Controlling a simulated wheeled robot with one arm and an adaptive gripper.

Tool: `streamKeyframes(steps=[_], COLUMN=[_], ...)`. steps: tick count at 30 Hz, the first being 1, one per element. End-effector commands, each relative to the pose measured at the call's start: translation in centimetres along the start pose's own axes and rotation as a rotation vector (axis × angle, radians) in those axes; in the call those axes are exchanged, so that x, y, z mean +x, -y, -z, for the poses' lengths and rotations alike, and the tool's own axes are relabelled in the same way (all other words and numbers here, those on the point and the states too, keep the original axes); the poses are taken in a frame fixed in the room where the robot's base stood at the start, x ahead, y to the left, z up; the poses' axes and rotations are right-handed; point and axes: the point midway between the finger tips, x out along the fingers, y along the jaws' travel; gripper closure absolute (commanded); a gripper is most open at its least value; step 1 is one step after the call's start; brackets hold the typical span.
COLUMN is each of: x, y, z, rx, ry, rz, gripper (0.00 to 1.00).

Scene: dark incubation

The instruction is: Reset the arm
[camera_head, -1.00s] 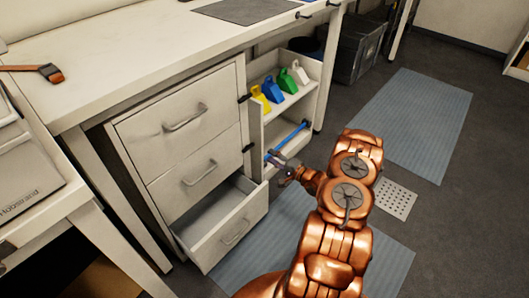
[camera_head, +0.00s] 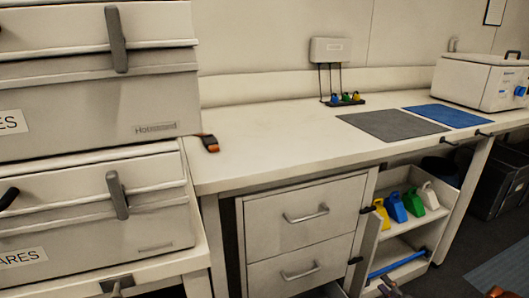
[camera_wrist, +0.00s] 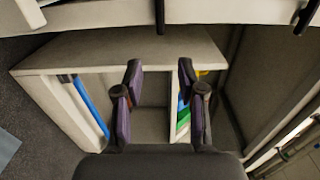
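My gripper (camera_wrist: 160,88) is open in the wrist view, its two dark purple-padded fingers apart with nothing between them. It faces an open shelf unit (camera_wrist: 50,72) with a blue bar (camera_wrist: 91,106) on the left and coloured items partly hidden behind the right finger. In the head view only small bits of my gripper (camera_head: 390,289) show at the bottom edge, below the shelf with the blue bar (camera_head: 398,264). Most of my arm is out of that view.
A white bench (camera_head: 280,150) carries a grey mat (camera_head: 390,125), a blue mat (camera_head: 446,116) and a white box (camera_head: 475,82). Below are drawers (camera_head: 305,225) and a shelf with yellow, blue, green and white items (camera_head: 396,207). Large cases (camera_head: 90,70) stand at left.

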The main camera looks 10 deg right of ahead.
Motion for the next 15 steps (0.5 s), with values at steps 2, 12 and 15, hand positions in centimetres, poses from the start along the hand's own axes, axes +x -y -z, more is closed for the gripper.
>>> streamKeyframes(steps=[2,12,15], x=[0.8,5.2,6.1], y=[1.2,7.9,10.2], z=[0.4,2.9,3.4], rx=[-0.039,-0.334,-0.417], ry=[-0.002,-0.034,-0.041], rz=[-0.030,-0.300,-0.380], gripper=[0.60,0.60,0.60])
